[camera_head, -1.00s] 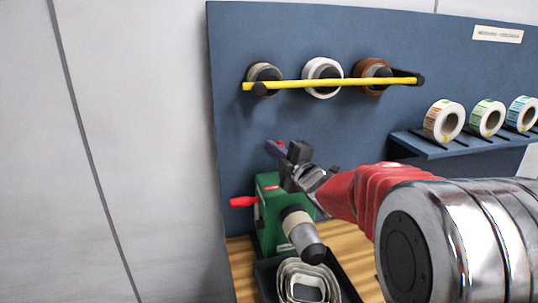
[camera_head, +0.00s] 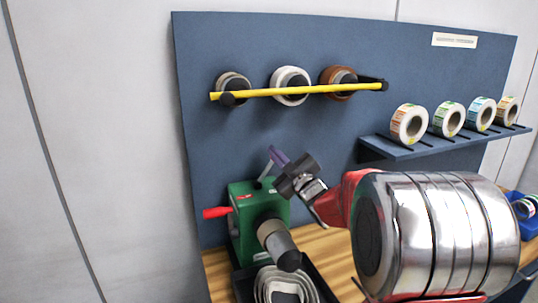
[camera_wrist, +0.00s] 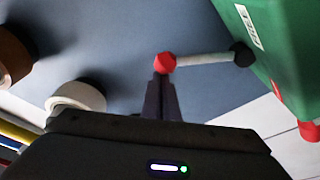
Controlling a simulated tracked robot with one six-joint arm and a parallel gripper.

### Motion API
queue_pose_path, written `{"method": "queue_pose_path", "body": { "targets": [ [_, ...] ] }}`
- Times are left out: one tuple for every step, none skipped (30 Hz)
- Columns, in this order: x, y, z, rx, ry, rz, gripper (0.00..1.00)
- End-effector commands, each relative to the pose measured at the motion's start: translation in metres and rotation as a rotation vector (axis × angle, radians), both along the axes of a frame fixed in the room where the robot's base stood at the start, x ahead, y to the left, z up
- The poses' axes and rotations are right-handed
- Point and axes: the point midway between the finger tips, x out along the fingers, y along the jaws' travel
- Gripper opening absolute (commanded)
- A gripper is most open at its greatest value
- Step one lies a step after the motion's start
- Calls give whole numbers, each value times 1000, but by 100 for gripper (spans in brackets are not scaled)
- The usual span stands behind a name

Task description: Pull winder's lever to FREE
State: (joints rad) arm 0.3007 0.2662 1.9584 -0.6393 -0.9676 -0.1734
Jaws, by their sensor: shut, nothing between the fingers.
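The green winder (camera_head: 243,236) stands at the foot of the blue board. Its lever is a grey rod (camera_wrist: 203,59) with a red ball knob (camera_wrist: 165,63), pivoting on a black hub (camera_wrist: 241,54) on the green body. A white FREE label (camera_wrist: 249,26) is beside the hub. In the head view the rod (camera_head: 266,170) rises from the winder's top, its knob hidden behind my fingers. My gripper (camera_wrist: 161,80) is shut and empty. Its fingertips overlap the knob's lower edge in the wrist view; I cannot tell whether they touch. The gripper (camera_head: 276,154) is above the winder.
A red handle (camera_head: 216,212) sticks out left of the winder. A grey cylinder (camera_head: 280,246) projects in front, above a dark tray (camera_head: 243,290). A yellow bar (camera_head: 300,91) crosses several rolls on the board. A shelf (camera_head: 405,153) of label rolls is right.

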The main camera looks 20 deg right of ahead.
Motion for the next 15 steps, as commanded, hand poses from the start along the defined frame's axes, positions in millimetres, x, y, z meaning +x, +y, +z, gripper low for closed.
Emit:
{"method": "queue_pose_path", "body": {
  "targets": [
    [0,-3,-2,0,2,-3,0],
    [0,-3,-2,0,2,-3,0],
    [0,-4,-3,0,3,-3,0],
    [0,-4,-3,0,3,-3,0],
    [0,-5,-3,0,3,-2,0],
    [0,-5,-4,0,4,-3,0],
    [0,-5,-4,0,5,-4,0],
    [1,-6,-4,0,6,-4,0],
    [1,-6,-5,-1,6,-5,0],
    [0,-6,-5,-1,6,-5,0],
    [0,-6,-5,0,7,-5,0],
    [0,-6,-6,0,8,-6,0],
    [1,-6,-6,0,8,-6,0],
    [1,-7,-6,0,9,-7,0],
    [1,-7,-6,0,10,-7,0]
  ]
}}
